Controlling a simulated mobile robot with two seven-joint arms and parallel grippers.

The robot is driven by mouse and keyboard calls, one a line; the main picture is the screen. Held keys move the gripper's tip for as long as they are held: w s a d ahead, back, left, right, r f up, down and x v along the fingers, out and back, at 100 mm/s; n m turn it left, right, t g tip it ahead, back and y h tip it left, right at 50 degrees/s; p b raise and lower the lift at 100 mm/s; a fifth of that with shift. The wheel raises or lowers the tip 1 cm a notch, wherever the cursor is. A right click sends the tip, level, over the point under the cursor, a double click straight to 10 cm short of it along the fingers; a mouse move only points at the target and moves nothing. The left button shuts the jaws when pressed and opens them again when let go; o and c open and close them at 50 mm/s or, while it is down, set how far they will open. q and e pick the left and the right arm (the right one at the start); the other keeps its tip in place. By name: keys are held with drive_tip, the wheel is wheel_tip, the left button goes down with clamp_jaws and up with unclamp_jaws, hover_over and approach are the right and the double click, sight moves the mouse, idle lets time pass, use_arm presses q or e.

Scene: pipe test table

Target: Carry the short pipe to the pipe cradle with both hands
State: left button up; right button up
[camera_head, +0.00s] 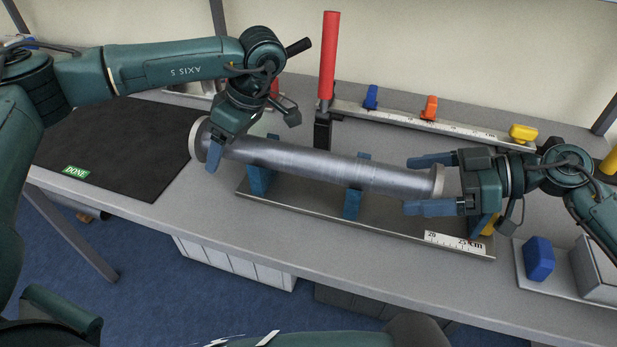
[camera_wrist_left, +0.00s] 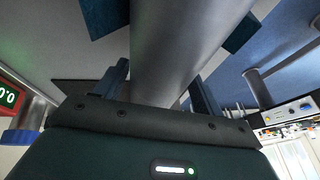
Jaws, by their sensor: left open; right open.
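The short pipe (camera_head: 320,164) is a grey metal tube with a flange at each end. In the head view it lies roughly level above the pipe cradle (camera_head: 300,206), a metal base plate with blue supports (camera_head: 353,203); it appears to rest on them. My left gripper (camera_head: 238,150) is open at the pipe's left end, reaching down with its fingers on either side. In the left wrist view the pipe (camera_wrist_left: 185,45) passes between the open fingers (camera_wrist_left: 160,85). My right gripper (camera_head: 408,185) is open, its blue fingers on either side of the pipe's right end.
A black mat (camera_head: 115,150) with a green DONE label lies at the left of the grey table (camera_head: 340,275). A red upright post (camera_head: 329,55) stands behind the pipe. A ruled rail with coloured clips (camera_head: 430,108) runs along the back. A blue block (camera_head: 538,258) stands at right.

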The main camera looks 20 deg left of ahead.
drive_tip(key=shift+s+d+f, duration=0.1)
drive_tip(key=shift+s+f, duration=0.05)
drive_tip(key=shift+f, duration=0.45)
drive_tip(key=shift+s+f, duration=0.1)
drive_tip(key=shift+f, duration=0.45)
use_arm(q)
drive_tip(key=v, duration=0.7)
drive_tip(key=shift+s+r, duration=0.1)
drive_tip(key=shift+r, duration=0.25)
use_arm(e)
drive_tip(key=shift+w+d+r, duration=0.15)
drive_tip(key=shift+d+r, duration=0.1)
drive_tip(key=shift+d, duration=0.2)
use_arm(q)
drive_tip(key=shift+w+d, duration=0.25)
drive_tip(key=shift+d, duration=0.1)
use_arm(e)
drive_tip(key=v, duration=0.3)
drive_tip(key=r+v, duration=0.1)
drive_tip(key=v, duration=0.3)
drive_tip(key=shift+w+r, duration=0.1)
drive_tip(key=shift+r, duration=0.05)
use_arm(q)
drive_tip(key=shift+r, duration=0.1)
drive_tip(key=shift+s+a, duration=0.1)
drive_tip(key=shift+a, duration=0.05)
use_arm(e)
drive_tip(key=shift+r, duration=0.4)
